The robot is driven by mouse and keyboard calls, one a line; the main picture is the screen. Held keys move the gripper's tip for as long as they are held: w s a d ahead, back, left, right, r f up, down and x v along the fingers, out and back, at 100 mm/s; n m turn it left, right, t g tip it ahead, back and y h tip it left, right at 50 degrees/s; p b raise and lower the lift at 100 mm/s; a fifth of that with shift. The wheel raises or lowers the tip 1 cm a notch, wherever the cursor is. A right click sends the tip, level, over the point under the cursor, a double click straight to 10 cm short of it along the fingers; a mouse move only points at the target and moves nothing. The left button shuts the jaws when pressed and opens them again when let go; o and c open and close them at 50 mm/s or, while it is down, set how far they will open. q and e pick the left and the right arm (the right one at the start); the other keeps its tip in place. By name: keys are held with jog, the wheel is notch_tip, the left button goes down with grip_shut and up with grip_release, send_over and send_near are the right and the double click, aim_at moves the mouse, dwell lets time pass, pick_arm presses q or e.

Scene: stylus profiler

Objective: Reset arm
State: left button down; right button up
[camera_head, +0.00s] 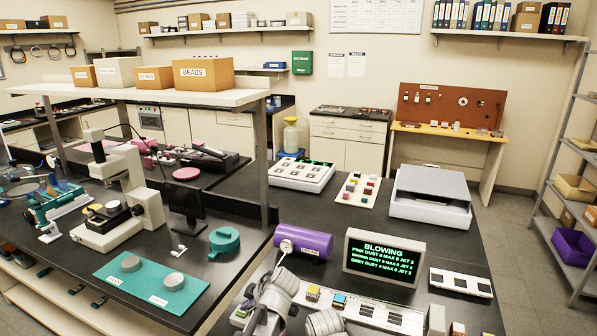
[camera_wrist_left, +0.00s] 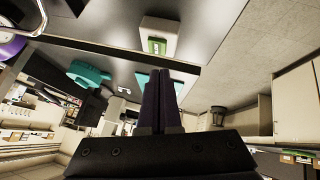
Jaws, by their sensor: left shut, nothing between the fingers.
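My left gripper (camera_wrist_left: 162,74) shows in the left wrist view with its dark fingers pressed together and nothing between them. In the head view, grey ringed arm parts of mine rise at the bottom middle, in front of the bench; the fingertips are hard to make out there. A purple cylinder (camera_head: 303,242) lies behind these parts, with a thin pale tube (camera_head: 283,258) near its left end. My right gripper is not in view.
A teal pot (camera_head: 224,241) and a teal mat (camera_head: 152,283) with two grey discs lie left on the bench. A microscope-like instrument (camera_head: 123,206) stands behind them. A grey box (camera_head: 430,196) sits at the back right.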

pick_arm(q)
jog(key=s+d+f+m+g+h, duration=0.2)
jog(key=s+d+m, duration=0.3)
jog(key=s+m, duration=0.5)
jog(key=s+d+f+m+g+h, duration=0.3)
jog(key=s+d+m, duration=0.2)
jog(key=s+m, duration=0.4)
jog(key=shift+s+d+m, duration=0.2)
jog(key=shift+s+m, duration=0.2)
jog(key=shift+s, duration=0.35)
dwell(5.3)
